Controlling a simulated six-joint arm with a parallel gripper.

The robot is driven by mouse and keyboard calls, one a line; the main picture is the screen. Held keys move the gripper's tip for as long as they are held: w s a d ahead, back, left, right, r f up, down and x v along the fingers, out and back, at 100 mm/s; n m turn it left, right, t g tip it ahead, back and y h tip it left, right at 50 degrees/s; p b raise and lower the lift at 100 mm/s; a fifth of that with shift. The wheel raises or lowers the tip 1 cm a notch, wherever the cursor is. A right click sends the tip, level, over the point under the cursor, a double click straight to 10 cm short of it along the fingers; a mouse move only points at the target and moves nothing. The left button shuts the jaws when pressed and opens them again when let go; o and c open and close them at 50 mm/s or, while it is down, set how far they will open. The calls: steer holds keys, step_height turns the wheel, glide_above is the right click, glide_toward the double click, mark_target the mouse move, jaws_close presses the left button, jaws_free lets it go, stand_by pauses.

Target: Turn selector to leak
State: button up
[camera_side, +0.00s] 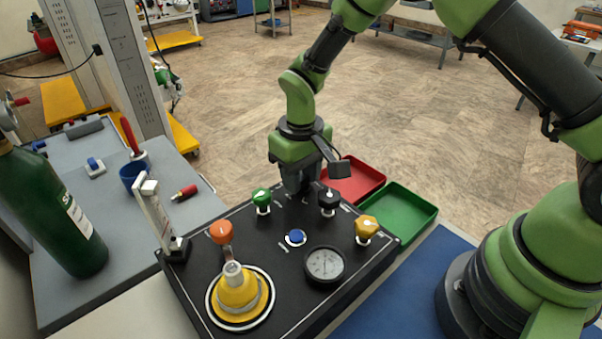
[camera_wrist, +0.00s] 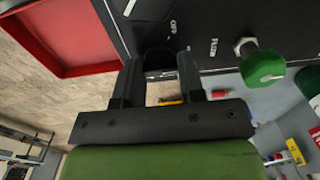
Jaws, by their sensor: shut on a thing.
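My gripper (camera_side: 299,186) points down at the back edge of the black trainer panel (camera_side: 275,272), between the green knob and the black knob. In the wrist view its two dark fingers (camera_wrist: 158,62) are closed around a dark rounded knob (camera_wrist: 158,50), which seems to be the selector. Small white lettering stands on the panel beside it, including what looks like "OFF" and "FLUSH". The selector is hidden behind my gripper in the side view. Its pointer and the leak mark cannot be made out.
The green knob (camera_side: 262,196) and black knob (camera_side: 328,199) stand close by. An orange knob (camera_side: 221,231), yellow knob (camera_side: 366,228), blue button (camera_side: 296,237) and gauge (camera_side: 324,264) are farther forward. Red (camera_side: 371,168) and green (camera_side: 425,212) trays lie behind and right.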

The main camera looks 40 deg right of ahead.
steer(key=m, duration=1.1)
steer(key=shift+m, duration=0.4)
stand_by(0.3)
steer(key=o, duration=0.9)
steer(key=shift+o, duration=0.2)
steer(key=shift+r, duration=0.1)
step_height(320, 180, up, 10)
